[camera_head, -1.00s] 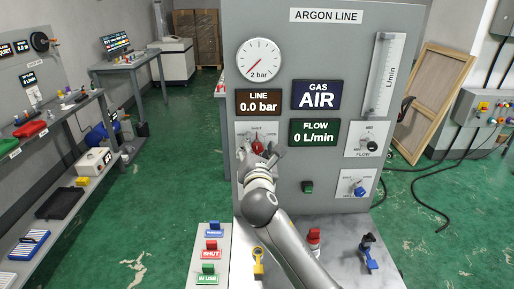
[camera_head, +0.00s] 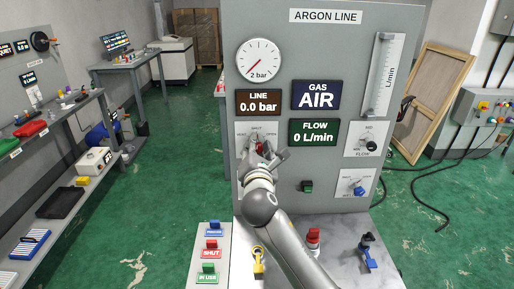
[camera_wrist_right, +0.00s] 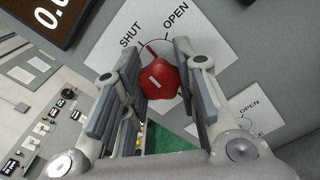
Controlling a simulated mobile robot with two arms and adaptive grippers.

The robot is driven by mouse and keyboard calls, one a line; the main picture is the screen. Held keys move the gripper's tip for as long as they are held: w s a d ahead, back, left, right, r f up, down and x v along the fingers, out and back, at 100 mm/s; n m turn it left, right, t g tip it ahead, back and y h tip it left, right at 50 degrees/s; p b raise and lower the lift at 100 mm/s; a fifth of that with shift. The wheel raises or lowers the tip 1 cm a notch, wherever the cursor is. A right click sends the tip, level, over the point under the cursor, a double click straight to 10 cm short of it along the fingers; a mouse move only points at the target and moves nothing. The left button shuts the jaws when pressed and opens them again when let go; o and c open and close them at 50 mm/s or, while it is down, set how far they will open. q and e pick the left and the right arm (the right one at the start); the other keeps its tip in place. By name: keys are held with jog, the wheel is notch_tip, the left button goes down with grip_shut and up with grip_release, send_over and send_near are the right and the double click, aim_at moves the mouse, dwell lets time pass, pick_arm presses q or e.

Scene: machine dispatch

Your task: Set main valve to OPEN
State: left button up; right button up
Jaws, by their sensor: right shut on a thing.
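The main valve is a red knob (camera_wrist_right: 163,80) on a white plate (camera_wrist_right: 110,45) in the right wrist view. Its plate shows SHUT at upper left and OPEN at upper right. A small red pointer sticks up from the knob, between the two words and somewhat nearer SHUT. My right gripper (camera_wrist_right: 165,68) has one finger on each side of the knob and is shut on it. In the head view my right gripper (camera_head: 258,147) is at the valve plate and hides most of the knob. My left gripper is not in view.
The grey ARGON LINE panel (camera_head: 330,60) reads LINE 0.0 bar, GAS AIR and FLOW 0 L/min. A FLOW knob (camera_head: 371,146) and a lower blue selector (camera_head: 359,188) are at right. Coloured tags (camera_head: 210,250) stand at the bench front. Shelves line the left.

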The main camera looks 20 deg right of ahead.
jog(key=m, duration=1)
jog(key=shift+m, duration=0.3)
dwell(0.4)
jog(key=o, duration=1.1)
jog(key=shift+c, duration=0.2)
jog(key=shift+s+f, duration=0.1)
jog(key=shift+s, duration=0.05)
jog(key=v, duration=1.1)
jog(key=shift+s, duration=0.3)
